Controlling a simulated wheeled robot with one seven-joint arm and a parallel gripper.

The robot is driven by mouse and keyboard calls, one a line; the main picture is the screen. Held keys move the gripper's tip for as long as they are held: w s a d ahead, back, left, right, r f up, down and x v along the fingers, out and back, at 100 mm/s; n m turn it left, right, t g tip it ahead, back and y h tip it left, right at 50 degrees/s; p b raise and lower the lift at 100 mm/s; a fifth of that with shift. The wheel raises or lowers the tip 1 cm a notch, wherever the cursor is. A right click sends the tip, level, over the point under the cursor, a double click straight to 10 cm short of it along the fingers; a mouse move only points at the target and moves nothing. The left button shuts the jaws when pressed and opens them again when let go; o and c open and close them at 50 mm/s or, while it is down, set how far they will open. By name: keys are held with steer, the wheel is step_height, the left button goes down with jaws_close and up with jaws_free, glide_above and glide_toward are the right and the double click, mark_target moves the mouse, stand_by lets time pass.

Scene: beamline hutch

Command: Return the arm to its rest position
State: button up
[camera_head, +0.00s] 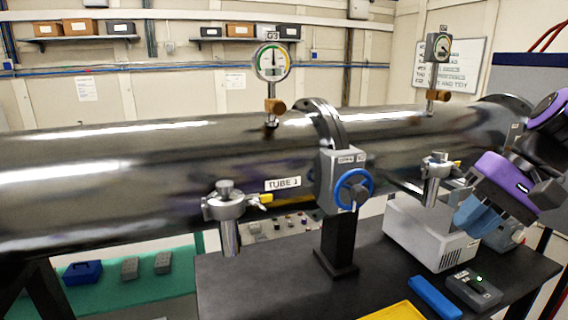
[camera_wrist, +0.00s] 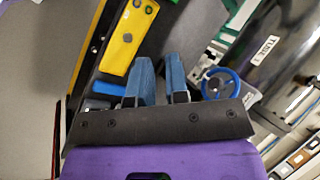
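My arm (camera_head: 510,175) reaches in from the right edge of the head view, with a purple wrist housing. My gripper (camera_head: 470,218) points down and left, in front of the white box and above the dark bench. In the wrist view my gripper (camera_wrist: 160,65) shows two blue fingers with a gap between them and nothing held. The fingers look apart from the things around them.
A long dark tube (camera_head: 120,170) crosses the head view, with a blue-wheeled valve (camera_head: 353,189) and gauges (camera_head: 271,62). A white box (camera_head: 430,235), blue block (camera_head: 435,298) and small grey device (camera_head: 474,291) stand on the dark bench (camera_head: 270,285).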

steer(key=s+d+r+n+t+h, duration=0.2)
steer(key=s+r+n+t+h, duration=0.1)
steer(key=s+h, duration=0.3)
steer(key=shift+s+n+t, duration=0.5)
steer(key=shift+s+t, duration=0.1)
steer(key=shift+s, duration=0.15)
steer(key=shift+r, duration=0.1)
